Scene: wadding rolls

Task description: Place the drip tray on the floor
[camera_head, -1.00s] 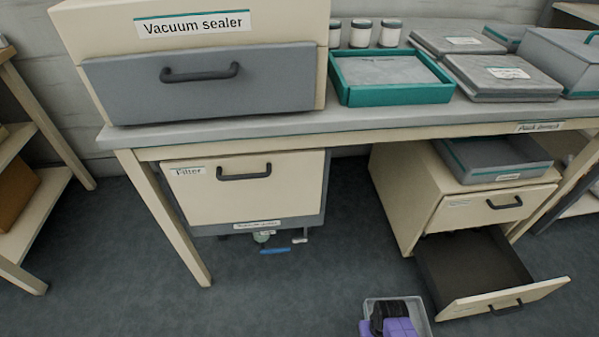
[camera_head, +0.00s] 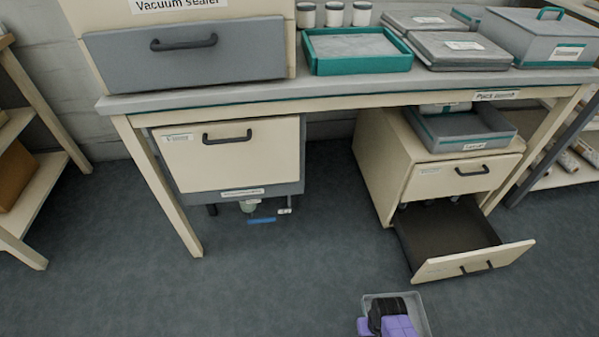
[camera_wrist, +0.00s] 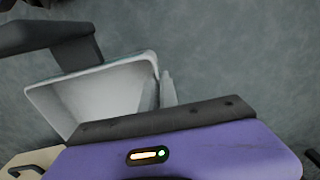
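A pale grey open tray, which I take for the drip tray (camera_head: 425,316), shows at the bottom of the head view. My purple and black gripper (camera_head: 388,306) is over it and hides much of it. In the wrist view the drip tray (camera_wrist: 105,95) sits tilted in front of the purple wrist housing, with a dark finger of my gripper (camera_wrist: 78,58) at its rim. The gripper looks shut on the tray wall; the other finger is not clear. Dark floor (camera_head: 270,285) shows around the tray; its height above the floor is hard to tell.
An open drawer (camera_head: 470,262) juts from the cabinet (camera_head: 400,165) under the bench (camera_head: 350,95). A grey tray (camera_head: 462,128) rests on that cabinet. The filter unit (camera_head: 235,155) hangs at left, with small items below. A shelf (camera_head: 38,190) stands far left. The front floor is clear.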

